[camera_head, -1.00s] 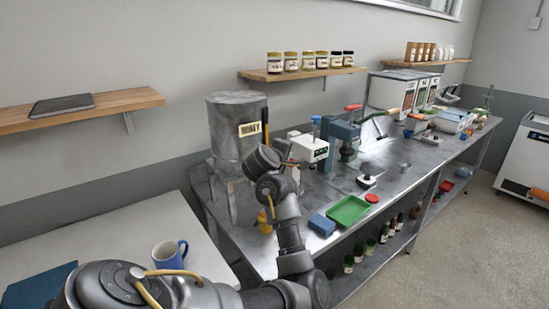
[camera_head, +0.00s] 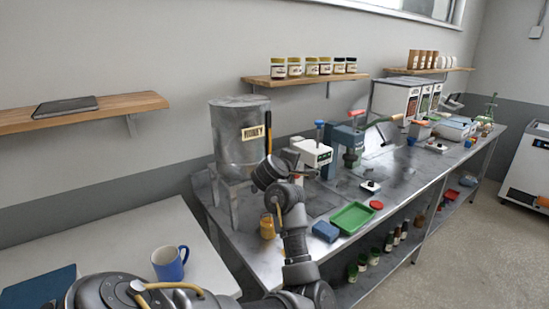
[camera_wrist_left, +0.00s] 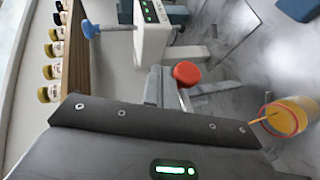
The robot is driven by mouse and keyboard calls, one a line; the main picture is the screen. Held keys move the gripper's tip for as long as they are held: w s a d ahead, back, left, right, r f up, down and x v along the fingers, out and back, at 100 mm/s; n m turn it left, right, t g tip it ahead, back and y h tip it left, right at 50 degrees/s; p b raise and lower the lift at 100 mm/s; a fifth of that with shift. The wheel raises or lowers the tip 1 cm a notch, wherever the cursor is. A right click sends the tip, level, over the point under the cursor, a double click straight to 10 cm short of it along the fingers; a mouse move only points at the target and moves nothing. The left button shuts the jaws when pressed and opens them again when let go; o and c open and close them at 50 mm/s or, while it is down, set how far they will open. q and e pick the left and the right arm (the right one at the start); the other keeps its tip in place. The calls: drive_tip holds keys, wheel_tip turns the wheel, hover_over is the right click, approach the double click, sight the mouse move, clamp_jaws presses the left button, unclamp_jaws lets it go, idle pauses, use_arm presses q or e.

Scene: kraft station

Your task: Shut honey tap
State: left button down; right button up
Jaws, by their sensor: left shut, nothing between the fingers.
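The grey metal honey tank (camera_head: 240,133), with its HONEY label, stands on a legged stand at the bench's left end. My wrist hides the tank's tap in the head view. In the left wrist view a round red knob (camera_wrist_left: 186,73) on a metal stem shows just beyond my gripper body; it looks like the tap handle. A jar of amber honey (camera_head: 267,228) stands below my wrist, and it also shows in the wrist view (camera_wrist_left: 288,118) with a thin amber strand at its mouth.
A white device (camera_head: 312,152) with a blue-topped lever stands right of the tank. A blue block (camera_head: 325,231), a green tray (camera_head: 352,218) and a red lid (camera_head: 376,205) lie along the bench's front. A blue mug (camera_head: 169,263) stands on the white table at left.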

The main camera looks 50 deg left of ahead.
use_arm(q)
drive_tip(key=shift+s, duration=0.15)
drive_tip(key=shift+s+a+r, duration=0.1)
drive_tip(key=shift+s+a, duration=0.05)
drive_tip(key=shift+s, duration=0.5)
